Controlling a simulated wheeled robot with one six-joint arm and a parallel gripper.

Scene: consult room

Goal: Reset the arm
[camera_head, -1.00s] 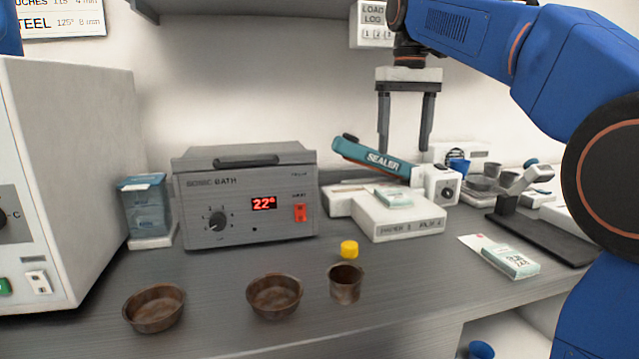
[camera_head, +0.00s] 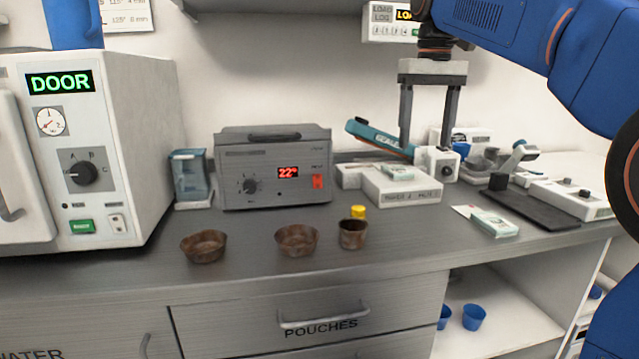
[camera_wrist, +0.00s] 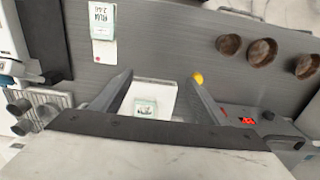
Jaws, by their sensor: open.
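My gripper (camera_head: 429,147) is raised above the back of the counter, its two dark fingers pointing down and spread apart with nothing between them. In the head view it hangs in front of the wall, near the teal-armed sealer (camera_head: 386,138). In the wrist view the open fingers (camera_wrist: 160,92) frame a white box with a small green-and-white packet (camera_wrist: 146,107) on it, lying below and apart from them. My blue arm fills the upper right of the head view.
The counter holds a sonic bath (camera_head: 273,168), several brown bowls and cups such as this bowl (camera_head: 297,240), a yellow cap (camera_head: 358,212), a blue container (camera_head: 189,177) and a dark tray (camera_head: 535,207). A white autoclave (camera_head: 140,150) stands left.

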